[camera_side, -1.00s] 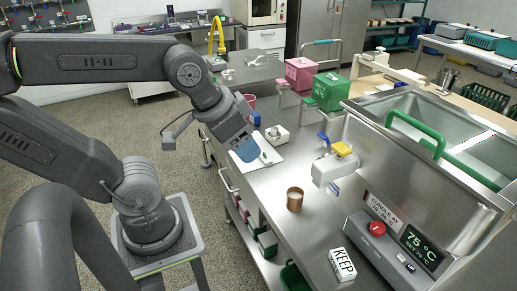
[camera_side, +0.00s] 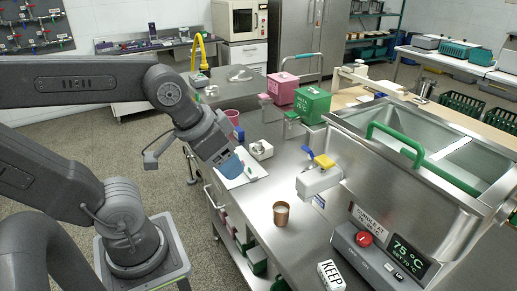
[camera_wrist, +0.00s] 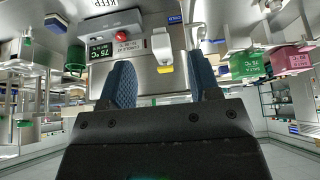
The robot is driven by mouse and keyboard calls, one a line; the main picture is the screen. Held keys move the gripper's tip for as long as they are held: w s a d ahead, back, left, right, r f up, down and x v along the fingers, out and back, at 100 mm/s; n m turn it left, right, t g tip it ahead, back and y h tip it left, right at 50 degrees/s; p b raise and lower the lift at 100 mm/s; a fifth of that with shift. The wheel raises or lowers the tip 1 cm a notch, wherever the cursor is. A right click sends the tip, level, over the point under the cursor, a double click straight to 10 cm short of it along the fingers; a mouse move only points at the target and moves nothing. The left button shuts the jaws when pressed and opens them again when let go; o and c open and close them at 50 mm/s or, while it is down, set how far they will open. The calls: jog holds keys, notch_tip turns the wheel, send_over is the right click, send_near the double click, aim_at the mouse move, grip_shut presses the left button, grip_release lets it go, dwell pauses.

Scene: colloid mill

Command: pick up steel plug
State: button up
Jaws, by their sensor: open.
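My gripper (camera_side: 233,167) is over the left edge of the steel bench in the side view, above a white sheet (camera_side: 248,174). Its blue fingers show apart with nothing between them in the wrist view (camera_wrist: 162,80). A small silver round piece on a pale block (camera_side: 261,150) sits just right of and behind the gripper. It may be the steel plug, but it is too small to tell. I cannot make out a steel plug for certain in the wrist view.
A copper cup (camera_side: 281,213) stands on the bench front. A valve with yellow and blue handles (camera_side: 321,161) juts from the steel hopper (camera_side: 375,180). Green (camera_side: 311,104) and pink (camera_side: 282,88) boxes stand behind. The bench between cup and sheet is clear.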

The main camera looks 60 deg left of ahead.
jog(key=o, duration=0.4)
jog(key=shift+o, duration=0.2)
jog(key=n+g+y, duration=0.3)
jog(key=n+y, duration=0.3)
jog(key=n, duration=0.7)
send_over(259, 143)
jog(key=s+d, duration=0.3)
jog(key=d, duration=0.4)
notch_tip(259, 143, down, 12)
jog(key=x, duration=0.9)
jog(key=shift+s, duration=0.1)
jog(key=shift+x, duration=2.85)
